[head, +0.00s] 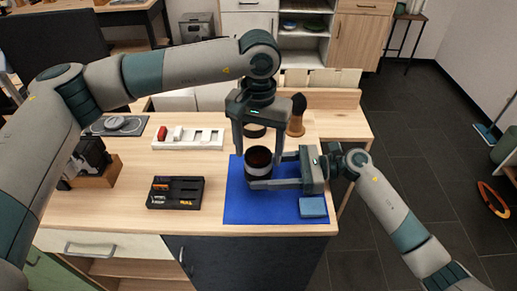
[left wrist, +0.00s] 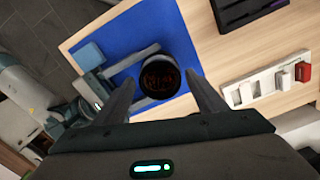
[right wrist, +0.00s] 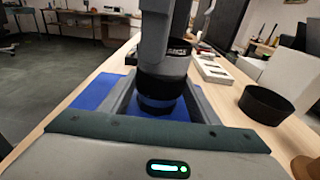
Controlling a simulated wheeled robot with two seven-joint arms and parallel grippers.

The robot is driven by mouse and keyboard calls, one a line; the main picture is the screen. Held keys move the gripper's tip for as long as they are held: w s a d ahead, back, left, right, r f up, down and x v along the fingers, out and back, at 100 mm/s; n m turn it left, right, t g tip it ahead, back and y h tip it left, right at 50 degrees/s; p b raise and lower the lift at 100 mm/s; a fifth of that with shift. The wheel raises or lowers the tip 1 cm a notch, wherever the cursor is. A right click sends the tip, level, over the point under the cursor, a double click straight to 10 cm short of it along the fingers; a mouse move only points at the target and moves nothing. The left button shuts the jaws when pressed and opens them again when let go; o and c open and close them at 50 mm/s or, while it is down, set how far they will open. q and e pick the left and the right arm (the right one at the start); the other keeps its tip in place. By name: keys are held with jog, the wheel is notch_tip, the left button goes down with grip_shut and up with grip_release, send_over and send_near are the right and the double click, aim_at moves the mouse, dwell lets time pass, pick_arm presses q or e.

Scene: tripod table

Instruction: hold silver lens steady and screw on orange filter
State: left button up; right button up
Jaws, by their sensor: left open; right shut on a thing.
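The lens (head: 259,168) stands upright on the blue mat, with a dark body and a dark reddish round top. The left wrist view looks down on its reddish top (left wrist: 160,76) and grey side. My right gripper (head: 264,172) is shut on the lens from the right, its fingers on either side of the barrel. The right wrist view shows the dark lens barrel (right wrist: 163,80) between them. My left gripper (head: 257,155) points down, open, with its fingers on either side of the lens top. I cannot tell whether the orange filter is the reddish top; no separate one shows.
The blue mat (head: 240,205) holds a light blue block (head: 312,207). A black tray (head: 175,192) and white holder (head: 188,139) lie left, with bare wood between.

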pick_arm(q)
jog(key=shift+n, duration=1.3)
jog(key=shift+n, duration=1.5)
jog(key=shift+n, duration=1.5)
jog(key=shift+n, duration=1.5)
